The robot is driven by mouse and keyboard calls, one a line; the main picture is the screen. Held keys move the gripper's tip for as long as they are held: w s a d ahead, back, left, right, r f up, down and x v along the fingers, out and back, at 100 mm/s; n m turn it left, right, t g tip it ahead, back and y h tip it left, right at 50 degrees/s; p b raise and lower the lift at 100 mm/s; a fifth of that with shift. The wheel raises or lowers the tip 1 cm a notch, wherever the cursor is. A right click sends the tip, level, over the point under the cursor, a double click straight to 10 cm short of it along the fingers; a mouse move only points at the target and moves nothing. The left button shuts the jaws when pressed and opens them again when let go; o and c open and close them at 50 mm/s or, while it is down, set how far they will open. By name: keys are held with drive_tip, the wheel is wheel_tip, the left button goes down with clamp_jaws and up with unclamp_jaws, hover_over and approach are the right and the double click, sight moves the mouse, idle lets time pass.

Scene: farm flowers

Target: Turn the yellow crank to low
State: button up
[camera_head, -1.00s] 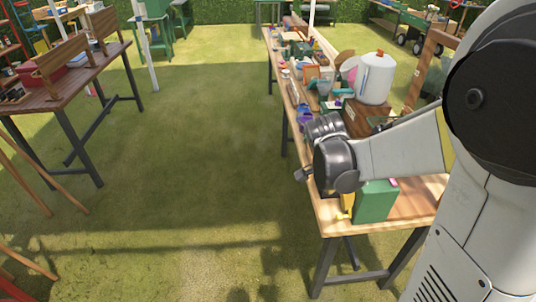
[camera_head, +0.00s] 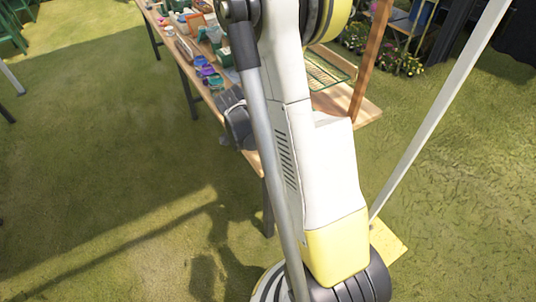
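The yellow crank is not visible in the head view; my own arm covers the near end of the workbench (camera_head: 197,85). The dark grey end of my arm, with my gripper (camera_head: 238,118), shows only in part at the bench's left edge, left of my pale arm links. Its fingers cannot be made out, so I cannot tell whether it is open or shut, or whether it touches anything.
Several small boxes and purple items (camera_head: 208,76) lie along the bench's left side. A green wire tray (camera_head: 325,72) lies on its right side. A wooden post (camera_head: 372,60) and a pale slanted pole (camera_head: 440,110) stand to the right.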

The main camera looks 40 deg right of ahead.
drive_tip(key=shift+d+f, duration=0.1)
drive_tip(key=shift+f, duration=0.05)
clamp_jaws()
